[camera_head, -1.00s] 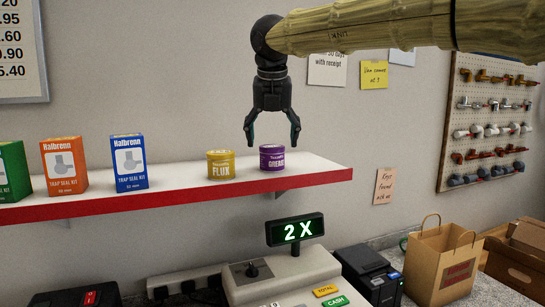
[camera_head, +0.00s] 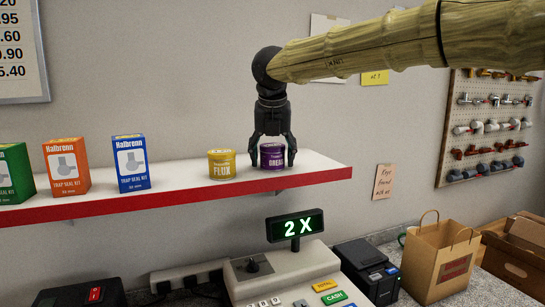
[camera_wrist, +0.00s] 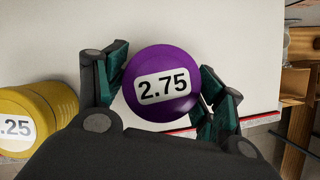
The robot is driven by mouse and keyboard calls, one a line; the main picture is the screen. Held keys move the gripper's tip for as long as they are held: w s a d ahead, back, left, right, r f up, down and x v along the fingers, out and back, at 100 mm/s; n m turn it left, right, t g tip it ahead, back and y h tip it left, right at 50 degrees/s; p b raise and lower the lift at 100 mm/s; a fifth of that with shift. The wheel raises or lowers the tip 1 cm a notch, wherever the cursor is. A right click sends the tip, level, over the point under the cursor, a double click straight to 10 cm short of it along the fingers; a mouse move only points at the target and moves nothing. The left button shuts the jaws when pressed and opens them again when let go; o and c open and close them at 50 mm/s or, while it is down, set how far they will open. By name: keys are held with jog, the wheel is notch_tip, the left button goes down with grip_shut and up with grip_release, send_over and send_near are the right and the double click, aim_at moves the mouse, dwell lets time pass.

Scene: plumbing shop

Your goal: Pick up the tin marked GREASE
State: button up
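The purple GREASE tin (camera_head: 272,157) stands upright on the shelf, at the right of the yellow FLUX tin (camera_head: 221,164). My gripper (camera_head: 272,162) points straight down over the GREASE tin, with one finger on each side of it. In the wrist view the purple lid (camera_wrist: 162,84), marked 2.75, lies between the spread green finger pads (camera_wrist: 168,95). A gap shows at the left pad; whether the right pad touches the tin I cannot tell. The yellow tin (camera_wrist: 30,118) shows at the left of the wrist view, apart from the fingers.
The white shelf with a red front edge (camera_head: 180,204) also holds blue (camera_head: 130,163), orange (camera_head: 66,167) and green boxes at the left. The shelf right of the tin is clear.

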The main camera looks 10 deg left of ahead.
jog(key=c, duration=0.7)
jog(key=shift+r, duration=0.1)
